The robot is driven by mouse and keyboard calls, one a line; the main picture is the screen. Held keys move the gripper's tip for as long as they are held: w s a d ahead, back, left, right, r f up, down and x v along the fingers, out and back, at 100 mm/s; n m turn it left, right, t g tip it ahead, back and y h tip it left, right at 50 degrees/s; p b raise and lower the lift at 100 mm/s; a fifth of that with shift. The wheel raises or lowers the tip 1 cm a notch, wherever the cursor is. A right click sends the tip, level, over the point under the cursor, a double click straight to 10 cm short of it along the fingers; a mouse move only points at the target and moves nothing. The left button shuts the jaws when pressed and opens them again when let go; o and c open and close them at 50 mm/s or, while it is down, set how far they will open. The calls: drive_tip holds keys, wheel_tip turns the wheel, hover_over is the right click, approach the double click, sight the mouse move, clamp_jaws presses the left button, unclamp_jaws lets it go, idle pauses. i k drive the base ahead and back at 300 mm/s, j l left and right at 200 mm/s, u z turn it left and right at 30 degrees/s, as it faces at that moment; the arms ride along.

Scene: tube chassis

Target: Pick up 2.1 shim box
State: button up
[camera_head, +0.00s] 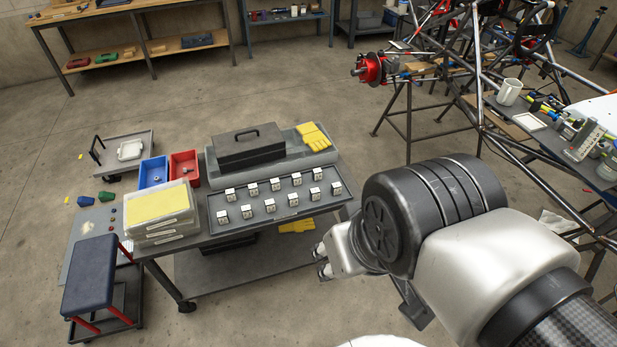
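Several small white boxes with dark markings stand in two rows on a dark tray (283,216) at the front of a grey cart. One white box (222,217) is at the left end of the front row and another box (336,188) is at its right end. The labels are too small to read, so I cannot tell which one is the 2.1 shim box. My gripper (321,260) is in front of the cart, right of its middle and apart from the boxes. I see no object in it. Its opening is too small and angled to judge.
On the cart are a black toolbox (248,150), yellow gloves (313,134), blue (153,171) and red bins (184,167), and stacked clear cases (160,228). A blue-topped stool (92,273) stands at front left. A tube chassis (480,70) is at right. Open floor lies behind the cart.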

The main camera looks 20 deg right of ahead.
sight(246, 210)
drive_tip(key=i+j+u, duration=0.25)
drive_tip(key=i, duration=0.3)
drive_tip(key=i+j+u, duration=0.1)
drive_tip(key=i+u, duration=0.2)
drive_tip(key=i, duration=0.2)
